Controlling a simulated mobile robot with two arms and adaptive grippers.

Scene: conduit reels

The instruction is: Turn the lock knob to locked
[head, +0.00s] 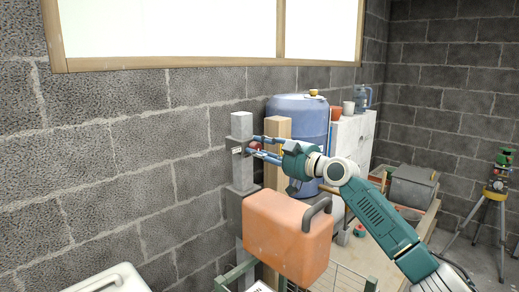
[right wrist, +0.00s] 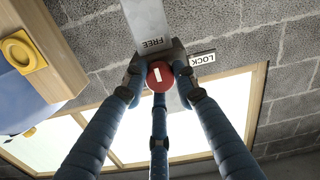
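The red lock knob (head: 255,147) sits on a dark bracket (head: 241,128) around a grey post. In the right wrist view the knob (right wrist: 160,76) shows a white line that runs roughly toward the FREE label (right wrist: 153,43). The LOCK label (right wrist: 203,59) is to the right of the knob. My right gripper (head: 261,147) reaches in from the right with three blue fingers. In the right wrist view its fingertips (right wrist: 159,82) stand spread around the knob, with narrow gaps; firm contact cannot be made out. My left gripper is not in view.
An orange jerrycan (head: 285,238) stands below my right gripper. A wooden post (head: 279,127) and a blue barrel (head: 305,125) are close behind the fingers. A white cabinet (head: 350,140), a grey box (head: 412,187) and a tripod (head: 490,215) are to the right. A block wall (head: 120,150) runs along the left.

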